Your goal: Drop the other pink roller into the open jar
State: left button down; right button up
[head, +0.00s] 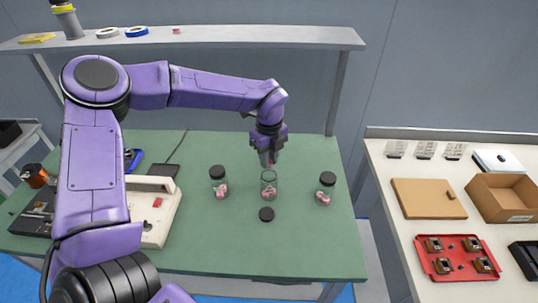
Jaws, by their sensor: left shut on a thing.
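The open jar (269,187) is clear glass and stands upright on the green table, with something pink low inside it. My left gripper (268,163) points down just above the mouth of this jar. It is shut on a small pink roller (273,157), mostly hidden by the fingers. I cannot tell whether the fingertips are above the rim or slightly behind it. My right gripper is not in view.
Two jars with black lids and pink contents stand on the left (219,185) and right (325,190) of the open jar. A white machine (155,205) sits farther left. A small pink item (176,30) lies on the shelf (260,37). The green table's front right is clear.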

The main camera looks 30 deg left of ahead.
pick_arm(q)
jog(key=shift+f, duration=0.4)
jog(key=shift+f+b, duration=1.05)
jog(key=shift+f, duration=0.05)
jog(key=c, duration=0.9)
grip_release()
notch_tip(320, 180, up, 9)
jog(key=shift+r+b, duration=0.2)
jog(key=shift+b, duration=0.7)
jog(key=shift+r, duration=0.55)
